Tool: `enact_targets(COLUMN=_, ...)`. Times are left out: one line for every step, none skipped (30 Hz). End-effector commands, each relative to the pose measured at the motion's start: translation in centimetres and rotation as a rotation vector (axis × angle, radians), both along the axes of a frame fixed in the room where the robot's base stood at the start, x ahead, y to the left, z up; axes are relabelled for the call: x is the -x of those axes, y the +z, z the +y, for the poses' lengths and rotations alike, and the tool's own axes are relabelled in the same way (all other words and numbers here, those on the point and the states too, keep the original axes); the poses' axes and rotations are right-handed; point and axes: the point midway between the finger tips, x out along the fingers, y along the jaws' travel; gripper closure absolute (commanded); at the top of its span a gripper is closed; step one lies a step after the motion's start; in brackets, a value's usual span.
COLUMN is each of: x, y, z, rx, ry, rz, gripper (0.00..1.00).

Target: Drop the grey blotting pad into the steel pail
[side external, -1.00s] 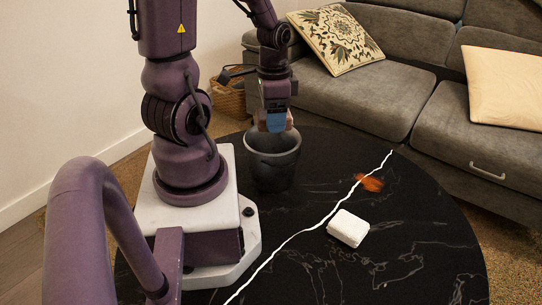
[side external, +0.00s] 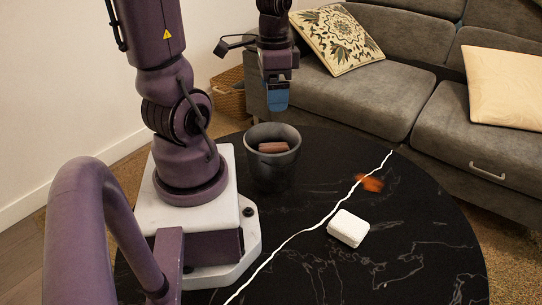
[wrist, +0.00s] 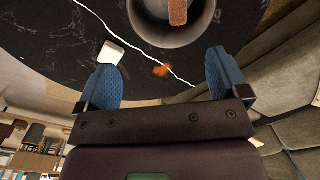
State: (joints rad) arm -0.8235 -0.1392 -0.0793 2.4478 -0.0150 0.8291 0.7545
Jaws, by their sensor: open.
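The pail (side external: 272,172) is dark grey and stands upright on the black round table, right of my base. A reddish-brown block (side external: 273,147) lies inside it, below the rim; its lower part is hidden by the near wall. It looks brown rather than grey, and I see no other pad. The wrist view also shows the pail (wrist: 203,18) and the block (wrist: 178,10), cut off by the top edge. My gripper (side external: 277,106) is above the pail, apart from the block. Its blue fingers are spread and empty, as the wrist view (wrist: 162,64) shows.
A small white box (side external: 348,229) lies on the table (side external: 410,215) to the right of the pail. A blurred orange thing (side external: 370,183) lies beyond it, near a white line across the tabletop. A grey sofa (side external: 350,95) stands behind the table.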

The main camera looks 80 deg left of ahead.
Motion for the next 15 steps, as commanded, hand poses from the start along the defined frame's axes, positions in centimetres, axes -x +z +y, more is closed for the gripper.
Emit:
enact_targets(x=-0.1, y=1.3, z=0.1, rx=-0.006, ry=-0.001, rz=-0.006, gripper=0.07)
enact_targets(x=-0.1, y=2.0, z=0.1, rx=-0.006, ry=-0.001, rz=-0.006, gripper=0.07)
enact_targets(x=-0.1, y=2.8, z=0.0, rx=-0.005, ry=-0.001, rz=-0.005, gripper=0.07)
enact_targets(x=-0.1, y=3.5, z=0.1, rx=-0.005, ry=-0.001, rz=-0.005, gripper=0.07)
enact_targets(x=-0.1, y=4.0, z=0.0, rx=-0.004, ry=-0.001, rz=-0.005, gripper=0.07)
enact_targets(x=-0.1, y=4.7, z=0.0, rx=-0.004, ry=-0.001, rz=-0.005, gripper=0.07)
enact_targets(x=0.0, y=5.1, z=0.0, rx=-0.003, ry=-0.001, rz=-0.004, gripper=0.07)
enact_targets(x=0.0, y=5.5, z=0.0, rx=-0.002, ry=-0.001, rz=-0.003, gripper=0.07)
enact_targets(x=-0.1, y=6.0, z=0.0, rx=-0.002, ry=0.000, rz=-0.003, gripper=0.07)
enact_targets(x=0.0, y=6.3, z=0.0, rx=-0.001, ry=0.000, rz=-0.002, gripper=0.07)
enact_targets(x=0.0, y=6.5, z=0.0, rx=-0.001, ry=0.000, rz=-0.002, gripper=0.07)
enact_targets(x=0.0, y=6.8, z=0.0, rx=-0.001, ry=0.000, rz=-0.001, gripper=0.07)
enact_targets(x=0.0, y=6.9, z=0.0, rx=0.000, ry=0.000, rz=0.000, gripper=0.07)
enact_targets(x=0.0, y=7.0, z=0.0, rx=0.000, ry=0.001, rz=0.000, gripper=0.07)
enact_targets(x=0.0, y=7.1, z=0.0, rx=0.001, ry=0.001, rz=0.000, gripper=0.07)
